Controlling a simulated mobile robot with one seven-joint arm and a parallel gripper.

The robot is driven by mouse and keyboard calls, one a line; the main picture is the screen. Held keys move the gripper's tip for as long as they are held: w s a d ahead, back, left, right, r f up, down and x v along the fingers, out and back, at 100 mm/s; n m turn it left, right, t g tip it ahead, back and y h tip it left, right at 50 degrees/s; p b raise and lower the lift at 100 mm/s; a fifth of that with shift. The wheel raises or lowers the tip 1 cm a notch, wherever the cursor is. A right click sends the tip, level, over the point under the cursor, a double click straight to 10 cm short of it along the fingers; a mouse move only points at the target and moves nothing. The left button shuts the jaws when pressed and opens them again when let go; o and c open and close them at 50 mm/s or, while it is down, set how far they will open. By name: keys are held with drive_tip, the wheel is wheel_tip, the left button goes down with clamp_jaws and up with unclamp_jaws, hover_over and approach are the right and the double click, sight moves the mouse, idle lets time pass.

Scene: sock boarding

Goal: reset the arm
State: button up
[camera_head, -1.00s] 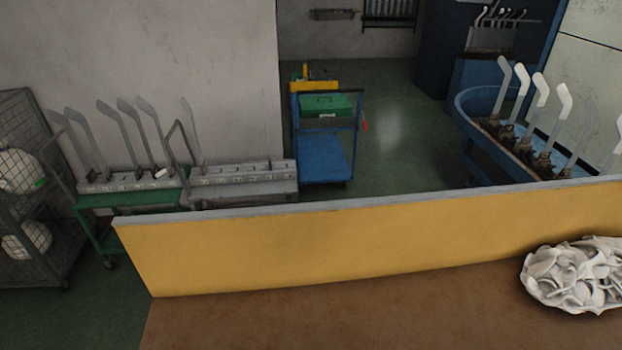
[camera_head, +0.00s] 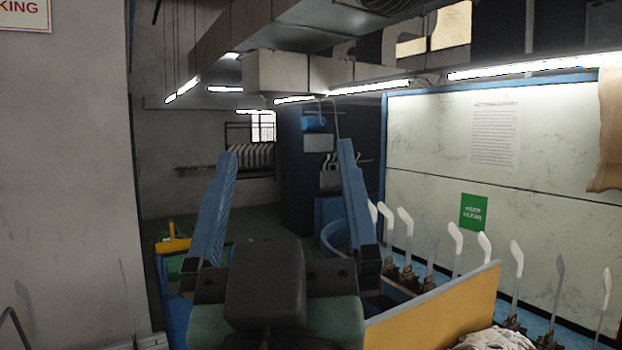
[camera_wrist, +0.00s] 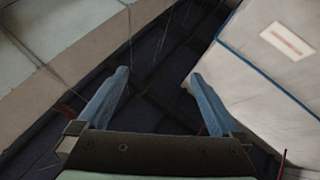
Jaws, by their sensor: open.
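My gripper (camera_head: 286,165) is raised in front of the head camera, with its two blue fingers wide apart and pointing up. Nothing is between them. In the wrist view my gripper (camera_wrist: 157,78) is also open and empty, with a dark area between and beyond its fingers. The fingers touch nothing that I can see.
A yellow panel (camera_head: 435,315) stands at the lower right, with a white pile (camera_head: 495,341) behind my view's bottom edge. Several sock boards (camera_head: 455,243) stand along the blue machine at right. Lamps and ducts (camera_head: 275,72) hang overhead. A grey wall (camera_head: 60,170) is at left.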

drive_tip(key=s+d+r+m+t+h, duration=0.1)
drive_tip(key=s+d+r+m+t, duration=0.1)
drive_tip(key=s+r, duration=0.2)
drive_tip(key=shift+s+r, duration=0.25)
drive_tip(key=shift+r, duration=0.1)
